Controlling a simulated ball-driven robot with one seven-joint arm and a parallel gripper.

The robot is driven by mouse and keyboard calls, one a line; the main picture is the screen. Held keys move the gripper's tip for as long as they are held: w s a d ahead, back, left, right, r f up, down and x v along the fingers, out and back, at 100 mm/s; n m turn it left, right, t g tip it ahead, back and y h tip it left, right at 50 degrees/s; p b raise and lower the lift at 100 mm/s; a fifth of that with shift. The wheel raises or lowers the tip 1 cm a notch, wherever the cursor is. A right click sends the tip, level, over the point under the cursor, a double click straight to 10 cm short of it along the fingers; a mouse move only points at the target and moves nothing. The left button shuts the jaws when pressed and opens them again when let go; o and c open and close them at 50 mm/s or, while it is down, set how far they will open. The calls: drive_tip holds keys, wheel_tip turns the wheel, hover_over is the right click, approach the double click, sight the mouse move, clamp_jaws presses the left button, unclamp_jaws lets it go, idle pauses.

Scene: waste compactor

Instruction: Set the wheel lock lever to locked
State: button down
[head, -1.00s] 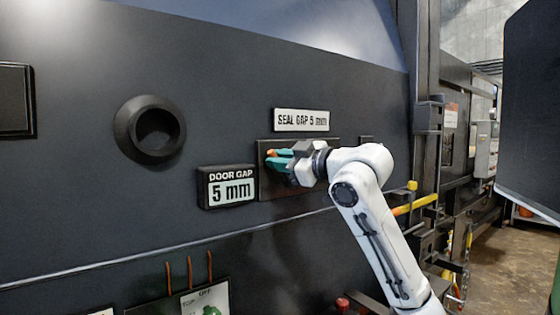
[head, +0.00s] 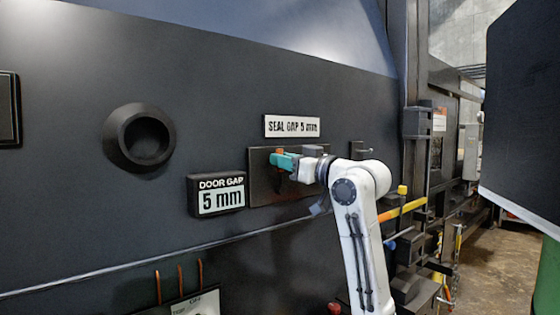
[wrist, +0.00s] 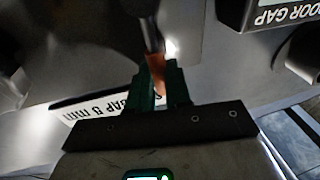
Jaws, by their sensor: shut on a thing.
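The lever shows as an orange grip (wrist: 156,72) on a grey metal rod (wrist: 150,32) in the wrist view. In the head view its orange tip (head: 279,151) stands out in front of a dark plate on the black wall. My gripper (head: 284,161) has teal fingers and is shut on this lever. In the wrist view the fingers (wrist: 158,84) stand on both sides of the orange grip. The lever's base is mostly hidden by my gripper, and no locked marking is readable.
A "SEAL GAP 5 mm" sign (head: 292,126) is just above my gripper. A "DOOR GAP 5 mm" display (head: 217,195) juts out at lower left. A round black port (head: 139,138) is further left. Yellow rails (head: 402,210) and machine frames stand at right.

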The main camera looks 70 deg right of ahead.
drive_tip(key=shift+s+d+m, duration=0.15)
drive_tip(key=shift+d+m, duration=0.1)
drive_tip(key=shift+m, duration=0.15)
drive_tip(key=c, duration=1.1)
unclamp_jaws()
drive_tip(key=shift+o, duration=0.2)
drive_tip(key=b+v, duration=0.3)
drive_tip(key=v, duration=0.8)
drive_tip(key=shift+f, duration=0.15)
